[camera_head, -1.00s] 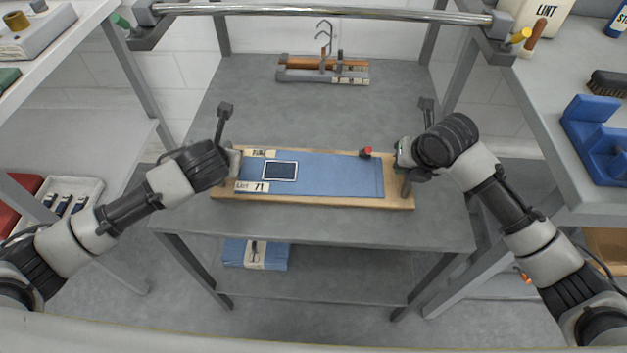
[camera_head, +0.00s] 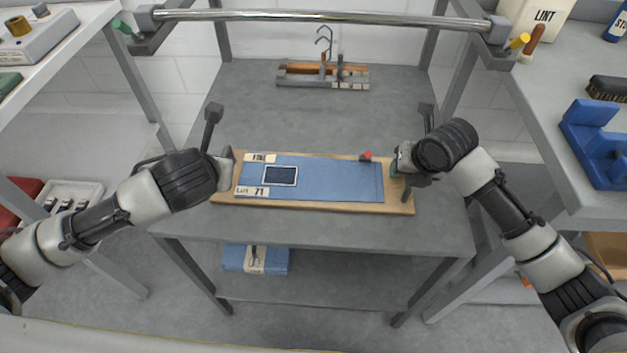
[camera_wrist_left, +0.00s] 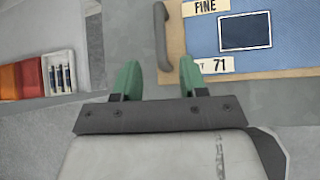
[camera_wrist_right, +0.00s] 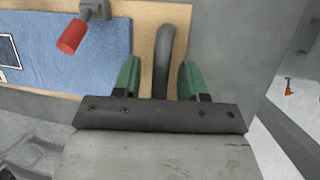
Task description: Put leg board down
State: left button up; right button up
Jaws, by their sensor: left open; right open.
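The leg board (camera_head: 400,197), a wooden board with blue denim on it, lies flat on the grey cart table. The denim (camera_head: 330,178) carries a dark patch in a white frame and labels reading "FINE" and "71". My left gripper (camera_wrist_left: 160,75) is open at the board's left end, with a grey handle (camera_wrist_left: 163,36) just ahead between its green fingertips. My right gripper (camera_wrist_right: 158,75) is open at the right end, its green fingers on either side of the other grey handle (camera_wrist_right: 164,60). A red-tipped clamp (camera_wrist_right: 72,36) sits on the board's edge.
A hanger rack (camera_head: 322,75) stands at the back of the grey table (camera_head: 270,110). A metal rail (camera_head: 320,15) crosses above. A folded blue bundle (camera_head: 238,258) lies on the lower shelf. Side benches stand left and right; a blue fixture (camera_head: 598,145) is on the right one.

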jog(key=shift+r, duration=0.1)
jog(key=shift+s+d+r, duration=0.1)
jog(key=shift+r, duration=0.15)
pick_arm(q)
jog(key=v, duration=0.2)
jog(key=shift+s+r, duration=0.3)
pick_arm(e)
jog(key=v, duration=1.1)
